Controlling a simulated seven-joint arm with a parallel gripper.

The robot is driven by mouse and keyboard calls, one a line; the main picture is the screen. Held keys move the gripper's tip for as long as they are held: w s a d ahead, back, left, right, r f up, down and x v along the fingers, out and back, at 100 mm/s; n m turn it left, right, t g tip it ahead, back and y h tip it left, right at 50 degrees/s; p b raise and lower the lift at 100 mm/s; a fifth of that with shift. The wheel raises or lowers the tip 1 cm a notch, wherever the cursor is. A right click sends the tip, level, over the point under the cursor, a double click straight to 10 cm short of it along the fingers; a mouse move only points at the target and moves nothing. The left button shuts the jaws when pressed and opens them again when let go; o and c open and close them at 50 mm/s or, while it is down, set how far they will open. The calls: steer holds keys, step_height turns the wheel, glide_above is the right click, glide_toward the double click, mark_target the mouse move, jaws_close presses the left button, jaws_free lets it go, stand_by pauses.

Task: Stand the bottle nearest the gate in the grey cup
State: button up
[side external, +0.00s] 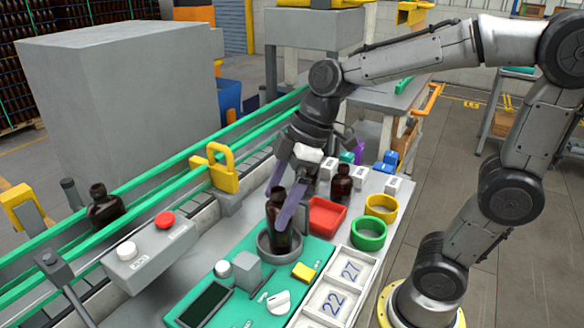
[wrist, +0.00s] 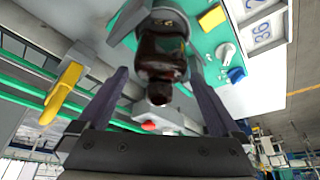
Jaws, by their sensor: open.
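A dark amber bottle (side external: 273,213) stands roughly upright in the grey cup (side external: 263,250) on the green mat. In the wrist view the bottle (wrist: 160,62) lies between the two purple fingers, with visible gaps at its sides. My gripper (side external: 284,201) is open around the bottle's upper part; it also shows in the wrist view (wrist: 158,72). The yellow gate (side external: 222,170) straddles the green-railed conveyor behind the cup. A second amber bottle (side external: 105,207) stands on the conveyor at the left. A third (side external: 341,184) stands behind the red tray.
A red tray (side external: 326,215), a yellow ring (side external: 381,207) and a green ring (side external: 368,234) sit right of the cup. A grey block (side external: 247,271) and numbered white trays (side external: 335,297) are in front. A control box with a red button (side external: 165,219) stands at left.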

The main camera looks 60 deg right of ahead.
steer(key=v, duration=0.8)
steer(key=s+d+f+m+t+h, duration=0.2)
steer(key=s+d+f+m+h, duration=0.1)
steer(key=s+f+m, duration=0.5)
steer(key=shift+s+d+m, duration=0.5)
steer(key=shift+s+d, duration=0.1)
steer(key=shift+s, duration=0.3)
stand_by(1.0)
